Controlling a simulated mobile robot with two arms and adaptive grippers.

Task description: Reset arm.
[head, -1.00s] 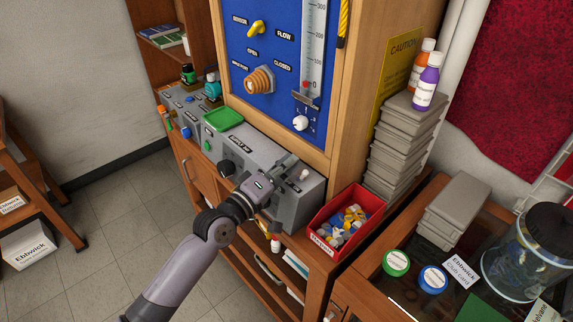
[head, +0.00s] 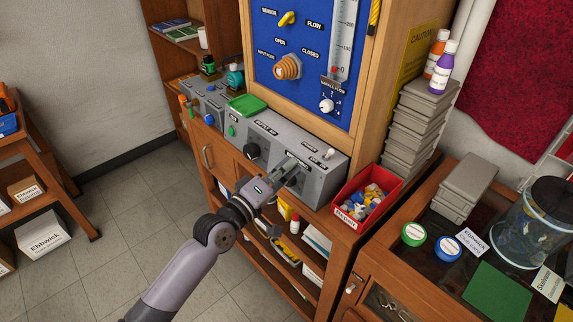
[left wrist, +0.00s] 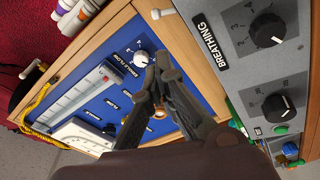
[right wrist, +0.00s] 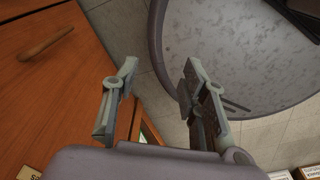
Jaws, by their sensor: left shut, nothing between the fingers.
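My left gripper (head: 291,165) is shut and empty. In the head view it is in front of the right part of the grey control box (head: 318,183), below the blue panel (head: 297,40); I cannot tell whether it touches the box. In the left wrist view its fingertips (left wrist: 163,58) are together, with the blue panel behind them and the box's black knobs (left wrist: 267,30) at the right. My right gripper (right wrist: 158,72) shows only in the right wrist view. Its fingers are apart with nothing between them, above the floor beside a wooden drawer front (right wrist: 40,75).
A red bin (head: 349,222) of small parts stands right of the control box. Grey cases (head: 420,115) are stacked behind it, with two bottles on top. A glass jar (head: 535,225) stands on the right table. Floor (head: 125,200) is open at left. A round grey top (right wrist: 240,60) is near my right gripper.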

